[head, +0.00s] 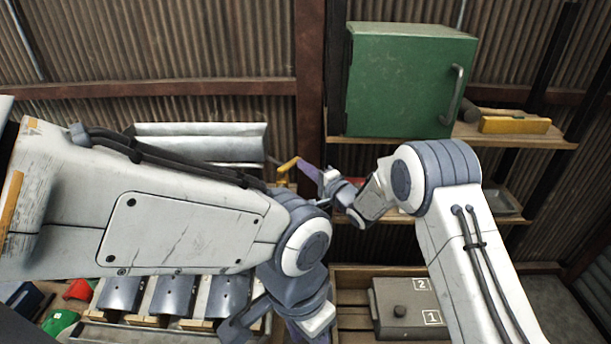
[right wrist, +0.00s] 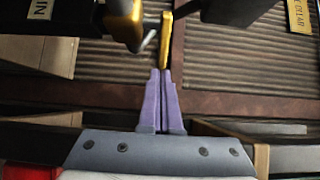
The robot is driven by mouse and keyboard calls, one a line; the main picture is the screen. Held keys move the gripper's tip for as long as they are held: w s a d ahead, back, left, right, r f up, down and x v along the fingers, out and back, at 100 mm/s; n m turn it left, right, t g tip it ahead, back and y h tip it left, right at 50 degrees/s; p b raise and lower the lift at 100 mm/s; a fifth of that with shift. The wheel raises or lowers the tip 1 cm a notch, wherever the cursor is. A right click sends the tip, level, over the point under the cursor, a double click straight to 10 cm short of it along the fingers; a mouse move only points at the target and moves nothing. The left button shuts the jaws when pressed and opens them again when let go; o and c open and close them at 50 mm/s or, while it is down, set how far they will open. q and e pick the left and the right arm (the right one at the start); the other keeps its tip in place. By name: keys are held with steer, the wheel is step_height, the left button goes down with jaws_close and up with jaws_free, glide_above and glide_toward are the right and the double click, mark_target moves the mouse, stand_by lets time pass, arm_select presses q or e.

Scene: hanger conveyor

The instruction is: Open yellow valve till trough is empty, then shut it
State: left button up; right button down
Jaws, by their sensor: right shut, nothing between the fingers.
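The yellow valve (head: 288,165) is at the right end of a grey metal trough (head: 200,131), left of the post. In the right wrist view its yellow lever (right wrist: 166,42) stands nearly upright in the picture, beside a thicker yellow part (right wrist: 124,22). My right gripper (head: 303,164) has purple fingers, shut and empty. Its fingertips (right wrist: 161,73) are right at the lever's lower end; I cannot tell whether they touch. The inside of the trough and any liquid are not visible. My left gripper (head: 290,322) is low in the middle, partly hidden, away from the valve.
A green cabinet (head: 405,85) and a yellow block (head: 514,125) are on the upper right shelf. Below are a grey box (head: 400,309) marked 1 and 2, and several curved metal pieces (head: 173,295) at lower left. A rusty post (head: 310,60) stands beside the valve.

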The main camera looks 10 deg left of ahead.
stand_by(0.3)
steer(key=b+v, duration=0.3)
steer(key=v, duration=0.7)
arm_select(q)
step_height(320, 180, down, 3)
arm_select(e)
steer(key=s+d+n+g+h, duration=0.4)
steer(key=s+n, duration=0.1)
steer(key=s, duration=0.8)
steer(key=s+d+f+n+g+h, duration=0.1)
steer(key=s+d+n+g+h, duration=0.2)
steer(key=s, duration=1)
steer(key=s+d+n+g+h, duration=0.4)
steer(key=s+n, duration=0.3)
steer(key=s, duration=0.6)
steer(key=shift+s+d+f+n+g+h, duration=0.25)
steer(key=shift+n+g+h, duration=0.2)
steer(key=shift+h, duration=0.25)
steer(key=shift+w, duration=0.1)
arm_select(q)
steer(key=shift+c, duration=0.4)
steer(key=shift+d, duration=0.1)
arm_select(e)
steer(key=shift+d, duration=0.1)
